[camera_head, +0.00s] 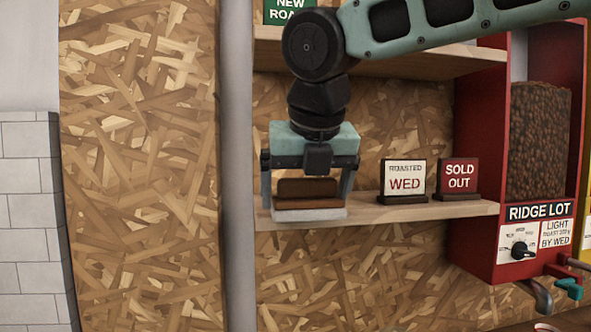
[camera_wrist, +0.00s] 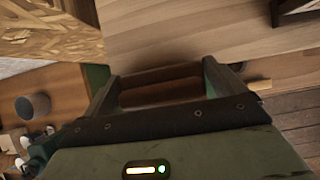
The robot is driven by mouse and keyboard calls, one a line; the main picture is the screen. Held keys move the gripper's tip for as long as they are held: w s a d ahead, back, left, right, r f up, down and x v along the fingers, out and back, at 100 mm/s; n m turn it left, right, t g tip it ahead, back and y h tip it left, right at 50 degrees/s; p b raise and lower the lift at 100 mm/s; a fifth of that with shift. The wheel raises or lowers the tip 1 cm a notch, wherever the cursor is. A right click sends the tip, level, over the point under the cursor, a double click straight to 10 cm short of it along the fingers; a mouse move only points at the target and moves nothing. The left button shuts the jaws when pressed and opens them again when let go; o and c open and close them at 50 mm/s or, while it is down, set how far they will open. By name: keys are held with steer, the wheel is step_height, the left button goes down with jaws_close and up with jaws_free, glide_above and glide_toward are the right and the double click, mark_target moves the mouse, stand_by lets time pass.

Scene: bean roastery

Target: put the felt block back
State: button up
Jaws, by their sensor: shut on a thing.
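The felt block (camera_head: 308,201) has a brown wooden top and a pale grey felt layer underneath. My gripper (camera_head: 308,190) is shut on it, pointing down with one finger at each end. The block is upright and level at the left end of the lower wooden shelf (camera_head: 430,211). Its grey base overlaps the shelf's front edge in the picture, and I cannot tell whether it touches the shelf. In the wrist view, the block's brown top (camera_wrist: 160,84) lies between my two fingers, with the shelf board (camera_wrist: 190,35) beyond it.
A "ROASTED WED" sign (camera_head: 404,178) and a "SOLD OUT" sign (camera_head: 458,176) stand on the shelf right of the block. A red bean dispenser (camera_head: 484,140) bounds the shelf's right. An upper shelf (camera_head: 420,62) is above. A short bare stretch lies between block and signs.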

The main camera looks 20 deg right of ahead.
mark_target(299, 184)
steer(key=w, duration=0.2)
steer(key=w+d+p, duration=0.1)
steer(key=w, duration=0.2)
steer(key=shift+w, duration=0.15)
steer(key=w, duration=0.1)
steer(key=w+p, duration=0.2)
steer(key=shift+d+r, duration=0.25)
steer(key=shift+d, duration=0.1)
steer(key=shift+w+f+p, duration=0.1)
steer(key=shift+w+p, duration=0.1)
steer(key=shift+p, duration=0.15)
steer(key=shift+f, duration=0.25)
steer(key=o, duration=0.5)
steer(key=shift+f+b, duration=0.15)
steer(key=shift+b, duration=0.15)
